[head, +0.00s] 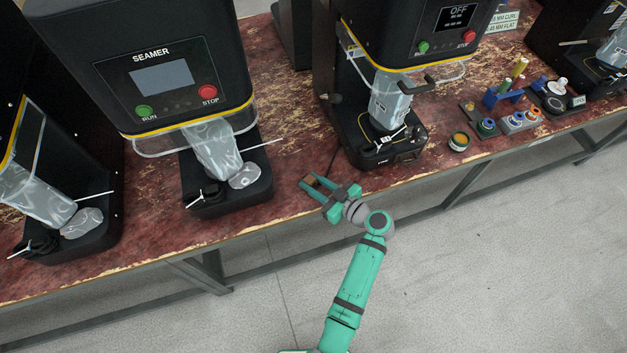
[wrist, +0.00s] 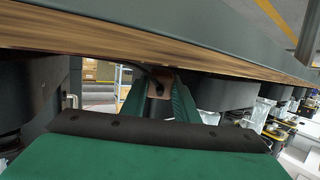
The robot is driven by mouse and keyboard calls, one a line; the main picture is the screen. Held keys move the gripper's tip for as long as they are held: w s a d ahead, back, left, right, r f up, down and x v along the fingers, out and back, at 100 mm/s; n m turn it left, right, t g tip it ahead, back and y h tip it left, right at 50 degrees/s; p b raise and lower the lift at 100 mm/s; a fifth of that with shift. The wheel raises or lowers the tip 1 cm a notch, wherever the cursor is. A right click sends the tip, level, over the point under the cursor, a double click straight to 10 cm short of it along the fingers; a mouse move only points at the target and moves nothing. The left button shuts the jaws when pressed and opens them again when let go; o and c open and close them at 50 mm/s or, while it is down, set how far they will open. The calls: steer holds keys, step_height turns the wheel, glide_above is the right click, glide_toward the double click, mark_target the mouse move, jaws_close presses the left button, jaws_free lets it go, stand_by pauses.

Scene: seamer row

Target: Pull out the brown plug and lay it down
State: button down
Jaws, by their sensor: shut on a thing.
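The brown plug (head: 309,181) is a small block between the tips of my green gripper (head: 311,180) in the head view. My gripper is shut on it over the front part of the worn red tabletop. In the wrist view the brown plug (wrist: 160,82) sits between the green fingers (wrist: 159,92), with a dark cable running to it from the left. In the head view a thin dark cable (head: 331,158) runs from beside the right-hand seamer toward my gripper. No socket is clearly visible around the plug. Whether the plug touches the tabletop cannot be told.
The middle seamer (head: 161,78) stands left of my gripper, with a bagged can on its base. The seamer marked OFF (head: 383,144) stands close on the right. A small tin (head: 459,141) and colored parts (head: 514,120) lie farther right. The table's front edge (head: 268,228) is near.

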steer(key=shift+f, duration=0.1)
steer(key=c, duration=1.3)
jaws_free()
steer(key=v, duration=1)
steer(key=shift+s+d, duration=0.25)
steer(key=shift+s, duration=0.05)
